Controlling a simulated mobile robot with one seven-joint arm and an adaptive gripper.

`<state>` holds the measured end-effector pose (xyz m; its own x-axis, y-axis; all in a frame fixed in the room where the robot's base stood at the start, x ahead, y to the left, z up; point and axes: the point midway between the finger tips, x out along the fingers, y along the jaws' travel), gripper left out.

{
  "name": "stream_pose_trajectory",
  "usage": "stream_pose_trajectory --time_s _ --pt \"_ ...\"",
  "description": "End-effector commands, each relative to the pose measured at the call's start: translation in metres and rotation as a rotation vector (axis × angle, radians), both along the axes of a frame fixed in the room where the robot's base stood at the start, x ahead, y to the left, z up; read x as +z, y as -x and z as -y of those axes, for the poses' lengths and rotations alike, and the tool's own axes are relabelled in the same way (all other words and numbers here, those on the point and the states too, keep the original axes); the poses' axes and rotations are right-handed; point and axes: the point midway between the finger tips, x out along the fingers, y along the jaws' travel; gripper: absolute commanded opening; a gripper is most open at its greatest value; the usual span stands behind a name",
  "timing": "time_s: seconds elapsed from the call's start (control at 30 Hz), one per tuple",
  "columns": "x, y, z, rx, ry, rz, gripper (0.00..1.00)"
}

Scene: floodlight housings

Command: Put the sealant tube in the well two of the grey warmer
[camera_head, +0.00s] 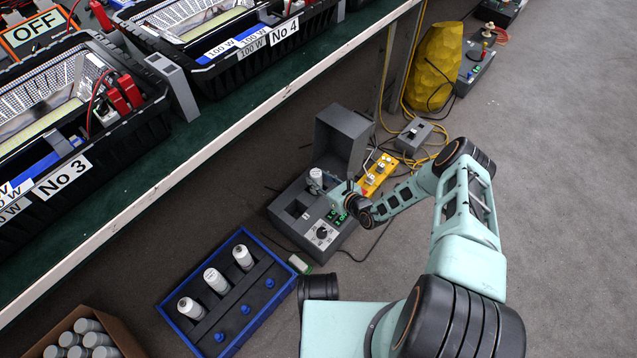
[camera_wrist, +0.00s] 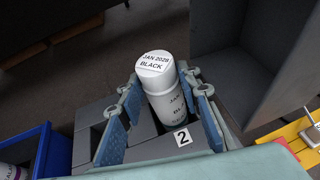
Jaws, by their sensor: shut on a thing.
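The grey warmer (camera_head: 283,217) stands on the floor with its lid (camera_head: 343,140) open. A white sealant tube (camera_wrist: 165,95) is upright at the warmer, its top printed "JAN 2028 BLACK"; it also shows in the head view (camera_head: 316,178). My gripper (camera_wrist: 166,108) is shut on the tube, with one blue-padded finger on each side. The label "2" (camera_wrist: 183,137) is on the warmer just in front of the tube. The tube's lower end is at the opening by this label, but its bottom is hidden, so I cannot tell how deep it sits.
A blue-rimmed tray (camera_head: 182,267) left of the warmer holds three white tubes and blue knobs. A box of grey-topped cans (camera_head: 85,340) is at bottom left. A yellow switch strip (camera_head: 378,175) and cables lie right of the warmer. A bench edge (camera_head: 190,165) runs along the left.

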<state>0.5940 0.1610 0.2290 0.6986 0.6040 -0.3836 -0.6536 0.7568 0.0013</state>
Motion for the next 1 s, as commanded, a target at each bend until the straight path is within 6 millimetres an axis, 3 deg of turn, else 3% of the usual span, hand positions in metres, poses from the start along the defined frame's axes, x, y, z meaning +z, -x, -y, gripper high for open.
stream_pose_trajectory --time_s 0.07,0.47,0.5,0.6,1.0 --pt "-0.0079 -0.0012 -0.0002 -0.001 -0.002 0.003 0.0" --pt "-0.0105 -0.001 -0.0003 -0.001 -0.002 0.003 0.0" --pt "-0.0108 -0.0004 -0.0001 0.0 -0.001 0.001 0.36" --pt "-0.0109 -0.0004 -0.0001 0.0 -0.001 0.001 0.47" --pt "-0.0056 -0.0008 0.0001 0.0 -0.001 0.001 0.49"
